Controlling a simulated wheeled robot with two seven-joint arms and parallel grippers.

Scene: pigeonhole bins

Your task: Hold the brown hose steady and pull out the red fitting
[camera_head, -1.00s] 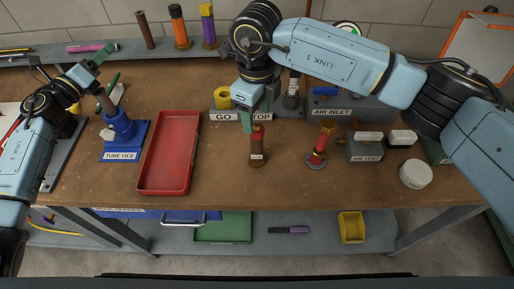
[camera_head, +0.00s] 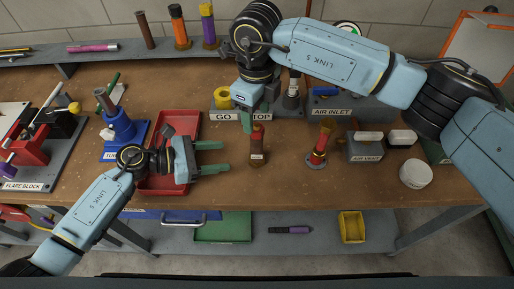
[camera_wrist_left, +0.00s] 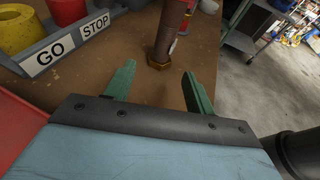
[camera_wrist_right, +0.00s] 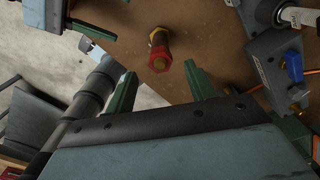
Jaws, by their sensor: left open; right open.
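The brown hose (camera_head: 257,154) stands upright on the bench with a pale label on its side. The red fitting (camera_head: 258,130) is at its top. In the right wrist view the fitting (camera_wrist_right: 159,57) lies just beyond and between the open fingers, seen from above. My right gripper (camera_head: 252,117) is open, above and slightly behind the hose. My left gripper (camera_head: 224,157) is open and empty, low over the bench, fingers pointing right at the hose, with a gap between. In the left wrist view the hose (camera_wrist_left: 170,35) rises ahead between the fingers, its top cut off.
A red tray (camera_head: 156,182) lies under my left wrist, with the blue tube vice (camera_head: 120,126) left of it. The GO/STOP rack (camera_head: 226,115) stands behind the hose. A short red and yellow piece (camera_head: 318,148) and the air vent box (camera_head: 366,150) stand to the right. Bench in front is clear.

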